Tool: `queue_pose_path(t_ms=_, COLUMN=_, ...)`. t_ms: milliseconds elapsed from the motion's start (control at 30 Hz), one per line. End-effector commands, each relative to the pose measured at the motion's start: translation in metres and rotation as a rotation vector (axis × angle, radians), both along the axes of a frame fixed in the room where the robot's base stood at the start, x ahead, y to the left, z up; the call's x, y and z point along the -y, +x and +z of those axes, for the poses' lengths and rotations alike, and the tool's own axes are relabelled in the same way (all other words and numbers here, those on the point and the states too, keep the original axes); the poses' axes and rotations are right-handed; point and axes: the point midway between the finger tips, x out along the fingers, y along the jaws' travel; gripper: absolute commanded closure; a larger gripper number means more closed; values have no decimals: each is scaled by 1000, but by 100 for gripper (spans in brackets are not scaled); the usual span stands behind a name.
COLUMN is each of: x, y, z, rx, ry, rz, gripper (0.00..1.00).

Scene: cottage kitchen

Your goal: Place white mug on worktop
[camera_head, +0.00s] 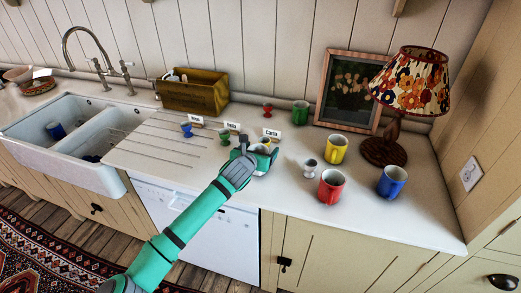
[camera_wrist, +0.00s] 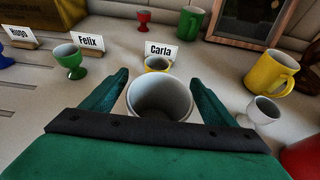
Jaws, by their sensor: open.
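In the wrist view a white mug (camera_wrist: 162,100) stands upright with its open mouth towards the camera. My gripper (camera_wrist: 160,76) is open, with one finger on each side of the mug; I cannot tell whether either finger touches it. In the head view my gripper (camera_head: 256,152) is over the worktop (camera_head: 405,222), in front of the Carla card (camera_head: 271,133), and largely hides the mug. The mug appears to be on the worktop, but its base is hidden by my gripper.
A yellow egg cup (camera_wrist: 157,64) stands just beyond the mug. A green egg cup (camera_wrist: 70,62) is left; a white egg cup (camera_wrist: 263,110), yellow mug (camera_wrist: 270,72) and red mug (camera_head: 331,187) are right. A blue mug (camera_head: 391,182) stands near the lamp (camera_head: 410,85). The front right worktop is clear.

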Motion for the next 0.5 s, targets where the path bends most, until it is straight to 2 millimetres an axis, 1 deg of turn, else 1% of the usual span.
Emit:
queue_pose_path(t_ms=133, x=-1, y=-1, z=4, rx=0, ry=1, rz=0, gripper=20)
queue_pose_path(t_ms=233, x=-5, y=-11, z=9, rx=1, ry=1, rz=1, gripper=20)
queue_pose_path(t_ms=367, x=-12, y=-32, z=18, rx=3, ry=1, rz=0, gripper=20)
queue_pose_path(t_ms=500, x=-20, y=-57, z=28, rx=1, ry=1, rz=1, gripper=20)
